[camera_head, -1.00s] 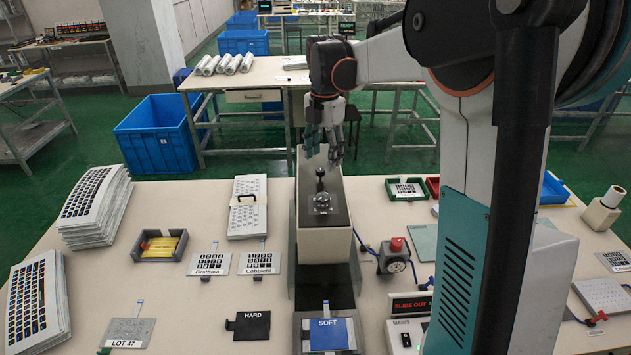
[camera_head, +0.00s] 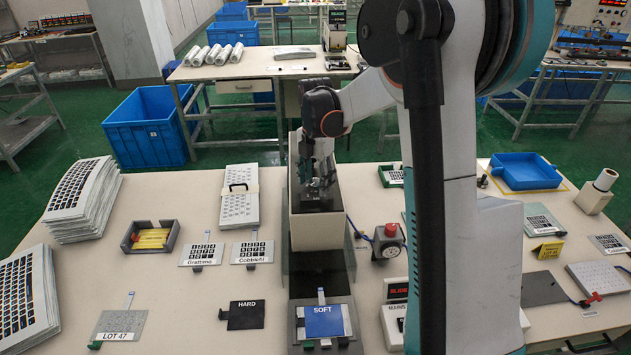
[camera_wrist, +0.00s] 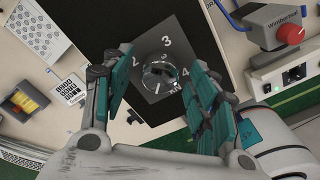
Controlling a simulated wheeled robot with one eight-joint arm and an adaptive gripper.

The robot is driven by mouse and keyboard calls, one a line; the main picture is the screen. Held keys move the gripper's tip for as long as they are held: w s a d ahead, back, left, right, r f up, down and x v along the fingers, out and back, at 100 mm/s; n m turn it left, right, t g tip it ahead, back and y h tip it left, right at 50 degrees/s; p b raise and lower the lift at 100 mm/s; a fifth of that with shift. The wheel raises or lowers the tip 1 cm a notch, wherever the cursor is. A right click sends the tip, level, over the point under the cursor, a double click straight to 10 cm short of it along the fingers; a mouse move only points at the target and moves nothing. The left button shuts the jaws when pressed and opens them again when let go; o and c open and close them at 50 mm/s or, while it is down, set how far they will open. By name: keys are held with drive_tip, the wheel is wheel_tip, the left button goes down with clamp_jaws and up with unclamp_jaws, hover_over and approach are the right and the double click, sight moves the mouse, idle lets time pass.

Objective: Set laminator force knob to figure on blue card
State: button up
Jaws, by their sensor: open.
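The laminator (camera_head: 318,230) is a tall, narrow, light box with a dark top, mid-table. In the wrist view its force knob (camera_wrist: 160,73) is a round, shiny, glassy knob on a dark dial plate (camera_wrist: 190,42) marked 1, 2, 3, 4 and a partly hidden mark. I cannot make out where the knob points. My gripper (camera_head: 318,172) is over the laminator's top. In the wrist view my gripper (camera_wrist: 160,66) is open, one finger either side of the knob, with gaps showing. The blue card (camera_head: 324,321) lies in front of the laminator and reads SOFT; no figure is legible on it.
A black card (camera_head: 246,315) reading HARD lies left of the blue card. A red-knobbed box (camera_head: 388,240) stands close right of the laminator. A white keyboard panel (camera_head: 239,207) and number cards lie left. A blue tray (camera_head: 525,171) sits at back right.

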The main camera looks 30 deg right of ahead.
drive_tip(key=shift+f, duration=0.15)
drive_tip(key=shift+c, duration=0.6)
drive_tip(key=c, duration=1)
drive_tip(key=shift+o, duration=0.2)
